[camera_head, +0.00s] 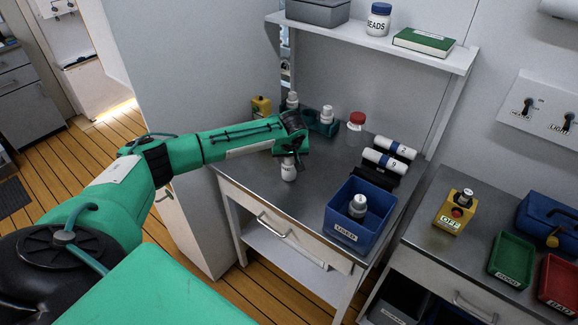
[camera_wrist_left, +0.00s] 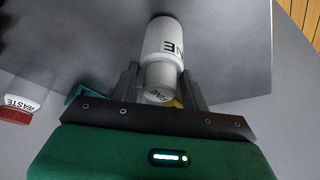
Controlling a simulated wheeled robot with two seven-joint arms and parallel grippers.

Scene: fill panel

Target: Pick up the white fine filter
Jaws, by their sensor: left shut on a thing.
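The white fine filter (camera_head: 288,173) is a small white cylinder with a narrower cap and dark lettering. It is upright near the front left of the grey bench. In the left wrist view the filter (camera_wrist_left: 165,42) shows "NE" on its body and lettering on its cap. My left gripper (camera_head: 289,158) is shut on the filter's cap from above, with one finger on each side. I cannot tell whether the filter's base touches the bench. My right gripper is in neither view.
A blue bin marked USED (camera_head: 345,233) holds another white filter (camera_head: 357,206). A teal rack (camera_head: 327,129) with white pieces stands behind. A shelf (camera_head: 370,45) overhangs the bench's back.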

